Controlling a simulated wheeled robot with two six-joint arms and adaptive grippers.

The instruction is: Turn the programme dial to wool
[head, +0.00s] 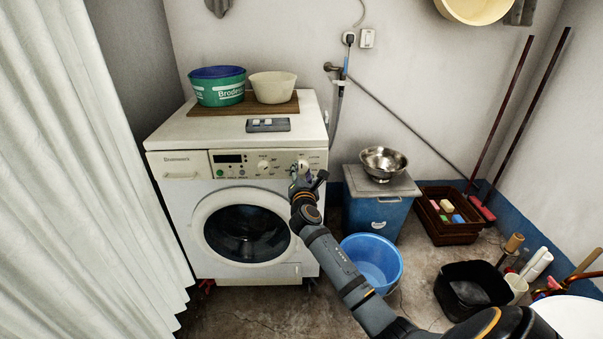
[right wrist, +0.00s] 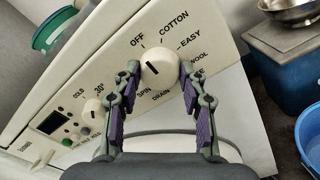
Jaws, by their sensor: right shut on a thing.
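The programme dial (right wrist: 160,66) is a cream round knob on the washing machine's (head: 176,135) front panel, and it also shows in the head view (head: 303,164). In the right wrist view the labels OFF, COTTON, EASY, WOOL, DRAIN and SPIN stand around it; WOOL is at its right, partly hidden by a finger. A short dark mark on the knob's left half slants toward the upper left, away from WOOL. My right gripper (right wrist: 160,72) is shut on the dial, one purple-padded finger on each side. My left gripper is out of view.
A smaller knob (right wrist: 92,108) and a display are on the same panel. Tubs and a grey box (head: 268,125) stand on the machine. A blue bucket (head: 372,262) and a lidded blue bin (head: 375,215) stand right of it. A white curtain (head: 75,170) hangs at left.

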